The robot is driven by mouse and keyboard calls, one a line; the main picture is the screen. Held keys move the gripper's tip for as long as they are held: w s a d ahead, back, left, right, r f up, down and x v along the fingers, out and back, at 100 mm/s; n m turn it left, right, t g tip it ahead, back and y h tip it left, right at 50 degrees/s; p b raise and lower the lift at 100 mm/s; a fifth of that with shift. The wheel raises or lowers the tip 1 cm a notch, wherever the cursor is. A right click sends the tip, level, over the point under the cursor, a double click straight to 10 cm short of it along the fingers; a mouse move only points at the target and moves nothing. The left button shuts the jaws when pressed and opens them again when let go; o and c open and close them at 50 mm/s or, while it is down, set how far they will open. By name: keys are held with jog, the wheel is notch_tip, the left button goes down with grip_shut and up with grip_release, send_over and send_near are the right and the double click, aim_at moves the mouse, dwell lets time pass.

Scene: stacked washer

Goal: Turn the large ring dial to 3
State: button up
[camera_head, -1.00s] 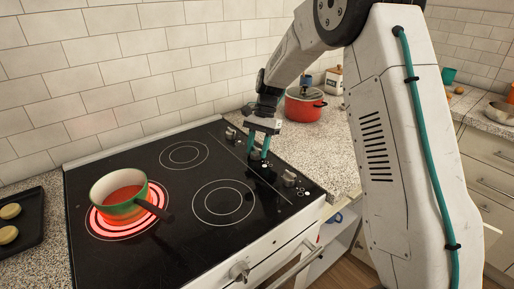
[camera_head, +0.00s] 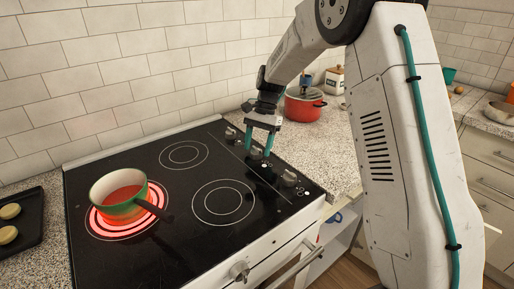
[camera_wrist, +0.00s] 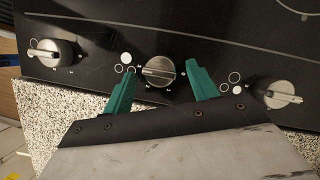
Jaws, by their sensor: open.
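Three round metal knobs line the hob's right side. Which one is the large ring dial I cannot tell for sure, and the numbers are too small to read. My gripper (camera_wrist: 160,72) is open, with one green finger on each side of the middle knob and visible gaps to it. In the head view my gripper (camera_head: 260,148) is over the knob row and partly covers the middle knob.
A green pot (camera_head: 119,201) stands on a glowing burner, its handle pointing right. A red lidded pot (camera_head: 304,105) stands on the counter behind the arm. A dark tray (camera_head: 30,230) lies at left. The other burners on the hob (camera_head: 190,185) are clear.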

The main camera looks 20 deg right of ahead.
jog(key=v, duration=0.6)
jog(key=shift+r, duration=0.4)
jog(key=shift+d, duration=0.1)
